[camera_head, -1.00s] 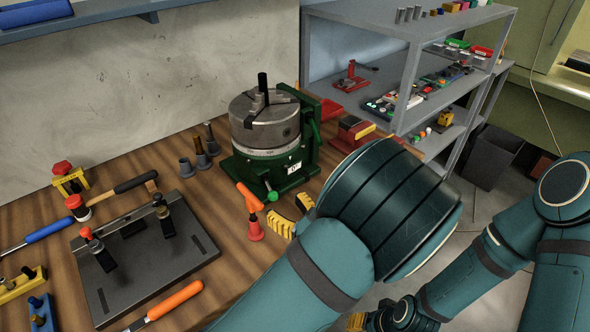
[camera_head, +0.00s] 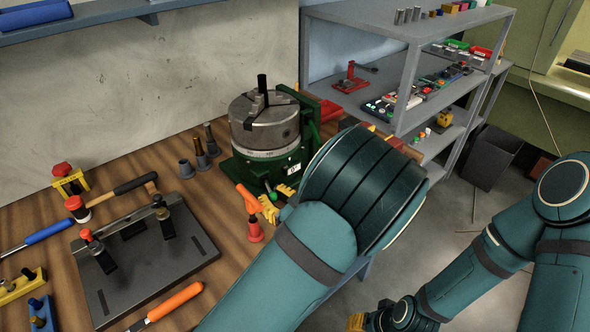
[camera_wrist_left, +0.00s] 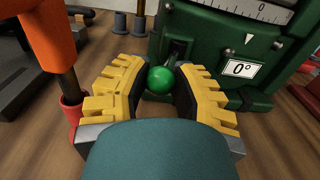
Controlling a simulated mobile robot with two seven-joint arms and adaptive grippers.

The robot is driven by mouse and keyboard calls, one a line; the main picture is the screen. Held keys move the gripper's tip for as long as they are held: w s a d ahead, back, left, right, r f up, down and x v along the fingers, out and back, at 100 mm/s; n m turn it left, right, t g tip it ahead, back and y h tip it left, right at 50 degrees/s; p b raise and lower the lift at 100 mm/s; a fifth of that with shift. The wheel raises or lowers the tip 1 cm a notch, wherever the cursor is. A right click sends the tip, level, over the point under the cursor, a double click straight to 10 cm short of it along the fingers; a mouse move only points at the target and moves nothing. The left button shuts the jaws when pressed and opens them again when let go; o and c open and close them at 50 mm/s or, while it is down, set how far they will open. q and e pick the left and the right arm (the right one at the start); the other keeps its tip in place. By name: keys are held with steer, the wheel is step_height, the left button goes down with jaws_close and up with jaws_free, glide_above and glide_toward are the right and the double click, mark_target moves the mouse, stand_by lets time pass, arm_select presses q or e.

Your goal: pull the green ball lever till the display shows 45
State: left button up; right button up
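The green ball lever (camera_head: 272,196) sticks out at the front foot of the green rotary fixture (camera_head: 282,160). In the left wrist view the green ball (camera_wrist_left: 160,79) sits between the yellow fingers of my left gripper (camera_wrist_left: 161,92), near their tips. The fingers are open, with a narrow gap showing on each side of the ball. The display (camera_wrist_left: 242,69) reads 0°. In the head view my left gripper (camera_head: 277,199) is at the ball, partly hidden by my left wrist. My right gripper (camera_head: 357,320) shows only partly at the bottom edge, low over the floor.
An orange-handled tool in a red holder (camera_head: 254,232) stands close beside my left gripper. A dark fixture plate (camera_head: 150,262) with clamps lies to the left. An orange-handled tool (camera_head: 172,302) lies at the front. A grey shelf (camera_head: 405,60) stands behind to the right.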

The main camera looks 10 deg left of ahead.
arm_select(q)
jaws_close()
